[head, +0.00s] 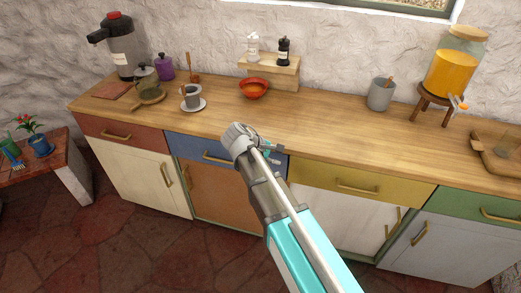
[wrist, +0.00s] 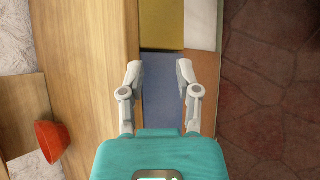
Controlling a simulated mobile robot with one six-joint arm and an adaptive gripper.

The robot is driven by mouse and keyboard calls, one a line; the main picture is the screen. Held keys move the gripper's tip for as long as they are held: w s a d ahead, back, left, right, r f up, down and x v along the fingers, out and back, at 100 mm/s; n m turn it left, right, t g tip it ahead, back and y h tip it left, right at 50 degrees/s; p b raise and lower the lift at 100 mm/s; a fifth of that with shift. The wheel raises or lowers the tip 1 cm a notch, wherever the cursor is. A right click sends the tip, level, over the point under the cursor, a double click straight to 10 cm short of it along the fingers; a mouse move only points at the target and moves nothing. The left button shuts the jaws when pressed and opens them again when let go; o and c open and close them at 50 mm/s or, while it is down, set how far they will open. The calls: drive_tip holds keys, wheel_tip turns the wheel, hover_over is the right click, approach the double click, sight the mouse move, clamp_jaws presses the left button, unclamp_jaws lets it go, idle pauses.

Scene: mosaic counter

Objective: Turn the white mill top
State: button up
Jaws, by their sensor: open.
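The white mill (head: 253,48) stands on a small wooden riser (head: 284,73) at the back of the counter. A black mill (head: 284,50) stands just right of it on the same riser. My gripper (head: 270,150) is over the counter's front edge, well in front of and below the mills, touching neither. In the wrist view my gripper (wrist: 160,82) is open, its fingers apart with nothing between them. The wrist view does not show the mills; part of the riser (wrist: 25,113) shows at its left edge.
A red bowl (head: 253,88) sits in front of the riser and also shows in the wrist view (wrist: 52,140). A cup on a saucer (head: 192,105) is to the left. A grey crock (head: 381,94) and a juice dispenser (head: 451,74) are to the right. The counter middle is clear.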

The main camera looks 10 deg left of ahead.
drive_tip(key=s+d+f+m+g+y, duration=0.1)
drive_tip(key=s+d+f+m+y, duration=0.1)
drive_tip(key=d+m, duration=0.3)
drive_tip(key=s+d+f+m+g+y, duration=0.2)
drive_tip(key=s+d+m, duration=0.3)
drive_tip(key=d, duration=0.7)
drive_tip(key=s+d+f+m+g+y, duration=0.2)
drive_tip(key=s+d+m+y, duration=0.1)
drive_tip(key=d, duration=0.6)
drive_tip(key=shift+s+m+y, duration=0.4)
drive_tip(key=shift+s+m, duration=0.2)
drive_tip(key=shift+m, duration=0.5)
drive_tip(key=shift+o, duration=1)
